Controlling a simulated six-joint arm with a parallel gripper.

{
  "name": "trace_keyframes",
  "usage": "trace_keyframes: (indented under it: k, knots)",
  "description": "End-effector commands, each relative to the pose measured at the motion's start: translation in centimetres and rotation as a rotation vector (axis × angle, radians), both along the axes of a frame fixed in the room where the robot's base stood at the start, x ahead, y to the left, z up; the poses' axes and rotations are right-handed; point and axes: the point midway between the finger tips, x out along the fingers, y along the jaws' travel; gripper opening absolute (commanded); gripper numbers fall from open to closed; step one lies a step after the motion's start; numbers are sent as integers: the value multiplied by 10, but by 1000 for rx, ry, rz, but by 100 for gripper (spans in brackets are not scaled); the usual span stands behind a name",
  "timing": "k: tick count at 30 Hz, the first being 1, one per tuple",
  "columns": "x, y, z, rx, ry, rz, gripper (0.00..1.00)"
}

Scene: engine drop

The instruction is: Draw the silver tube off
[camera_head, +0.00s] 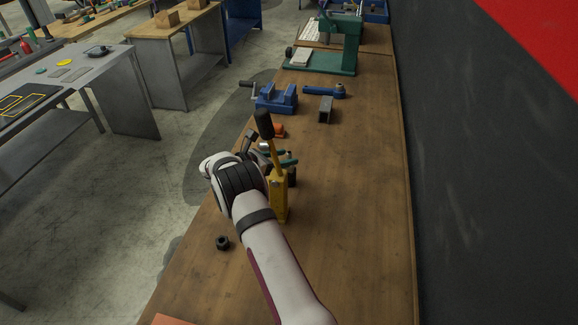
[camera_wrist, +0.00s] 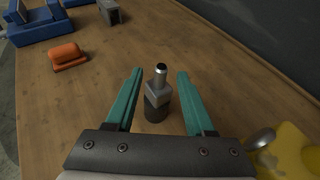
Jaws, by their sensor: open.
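A short silver tube (camera_wrist: 160,77) with a dark opening stands upright on a grey block (camera_wrist: 158,96), which sits on a dark round base (camera_wrist: 156,110). In the wrist view my gripper (camera_wrist: 160,73) is open, its two teal fingers apart on the left and right of the tube. Gaps show on both sides, and I see no contact. In the head view my gripper (camera_head: 288,159) is low over the bench, and my arm hides much of the area around the tube.
A yellow lever device (camera_head: 279,198) stands close beside my gripper. An orange piece (camera_head: 279,131), a blue vise (camera_head: 275,98) and a grey metal block (camera_head: 326,109) lie farther along the wooden bench (camera_head: 350,200). A dark nut (camera_head: 222,242) is near the left edge. The bench's right side is clear.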

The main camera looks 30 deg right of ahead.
Motion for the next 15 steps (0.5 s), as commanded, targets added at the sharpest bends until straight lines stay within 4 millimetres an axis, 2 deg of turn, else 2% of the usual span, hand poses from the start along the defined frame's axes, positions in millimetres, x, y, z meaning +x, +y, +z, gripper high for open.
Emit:
trace_keyframes:
  k: [4,7,15]
  knots:
    - [3,-29,-7,0,-1,-5,54]
    - [6,-44,-13,1,-1,-3,54]
    - [7,-49,-15,1,-1,-2,54]
